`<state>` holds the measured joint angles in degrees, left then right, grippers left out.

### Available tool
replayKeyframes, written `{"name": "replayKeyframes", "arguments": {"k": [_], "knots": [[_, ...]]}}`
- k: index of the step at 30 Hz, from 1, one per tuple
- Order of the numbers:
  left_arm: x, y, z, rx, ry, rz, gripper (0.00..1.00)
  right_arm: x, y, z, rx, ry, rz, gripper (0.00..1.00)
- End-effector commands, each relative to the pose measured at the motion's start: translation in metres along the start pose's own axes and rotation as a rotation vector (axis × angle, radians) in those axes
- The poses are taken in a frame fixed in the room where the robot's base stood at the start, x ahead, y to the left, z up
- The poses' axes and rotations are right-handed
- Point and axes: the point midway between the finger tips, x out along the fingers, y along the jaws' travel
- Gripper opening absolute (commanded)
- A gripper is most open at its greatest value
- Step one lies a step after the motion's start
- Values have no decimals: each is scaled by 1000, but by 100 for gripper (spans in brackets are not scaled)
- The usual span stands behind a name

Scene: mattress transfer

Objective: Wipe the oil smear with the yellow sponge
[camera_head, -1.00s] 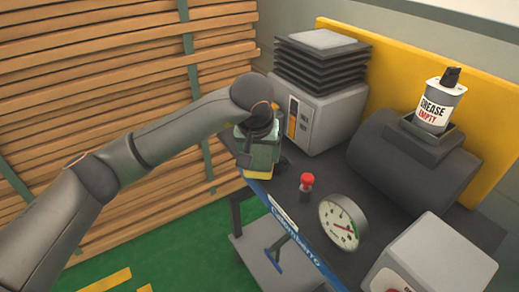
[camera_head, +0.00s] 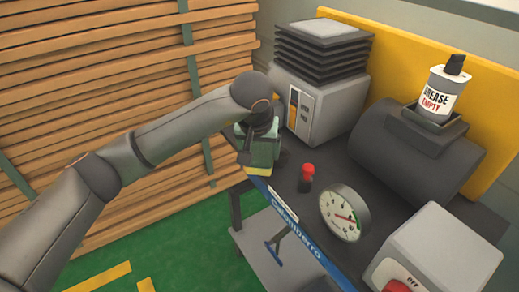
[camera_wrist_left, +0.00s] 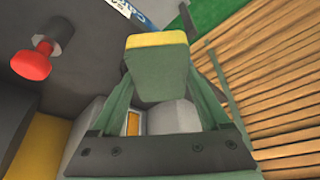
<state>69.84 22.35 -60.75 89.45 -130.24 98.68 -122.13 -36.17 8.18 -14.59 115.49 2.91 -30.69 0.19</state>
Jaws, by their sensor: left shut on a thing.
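My left gripper (camera_head: 258,150) is at the left front corner of the dark bench top, shut on the sponge. The sponge's yellow layer (camera_head: 258,170) shows at its lower edge. In the left wrist view the sponge (camera_wrist_left: 158,78) sits between the two green fingers of the gripper (camera_wrist_left: 157,70), with a green body and a yellow strip at its far end. I cannot tell whether the sponge touches the bench. No oil smear can be made out; the gripper may hide part of the surface. My right gripper is not in view.
The bench (camera_head: 330,172) carries a red knob (camera_head: 308,170), a round gauge (camera_head: 344,212), a box with black bellows (camera_head: 322,60), a dark cylinder (camera_head: 415,150) bearing a grease can (camera_head: 441,92), and an off-switch box (camera_head: 435,250). Wooden slats stand to the left.

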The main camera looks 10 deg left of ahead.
Motion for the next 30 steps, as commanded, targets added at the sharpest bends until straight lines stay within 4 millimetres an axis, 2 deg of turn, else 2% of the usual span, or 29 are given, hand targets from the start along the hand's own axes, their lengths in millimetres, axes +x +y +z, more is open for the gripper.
{"name": "replayKeyframes", "arguments": {"k": [30], "knots": [[17,2,4,0,1,0,35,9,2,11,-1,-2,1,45]]}}
